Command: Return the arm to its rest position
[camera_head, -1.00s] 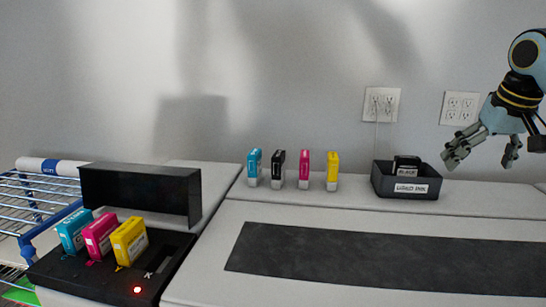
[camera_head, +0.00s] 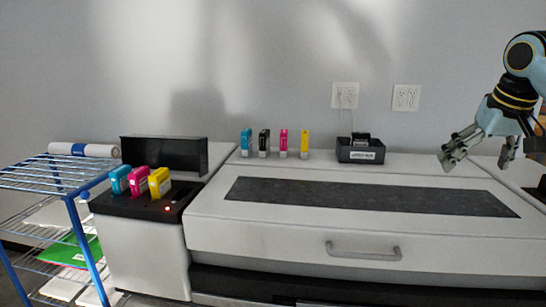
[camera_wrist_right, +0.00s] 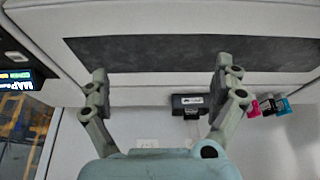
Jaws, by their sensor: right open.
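My right arm comes in from the right edge of the head view. Its gripper (camera_head: 480,150) hangs in the air over the right end of the large grey printer (camera_head: 300,222), apart from everything. It is open and empty. In the right wrist view the two fingers of the right gripper (camera_wrist_right: 163,82) are spread wide with nothing between them. The dark used-ink tray (camera_wrist_right: 186,112) shows beyond them, well away. My left arm and gripper are not in view.
A dark tray (camera_head: 360,156) with a black cartridge stands on the printer's back ledge. Several small ink cartridges (camera_head: 264,143) stand left of it. A dark open ink bay (camera_head: 136,207) holds cyan, magenta and yellow cartridges. A blue wire rack (camera_head: 50,172) stands at the left.

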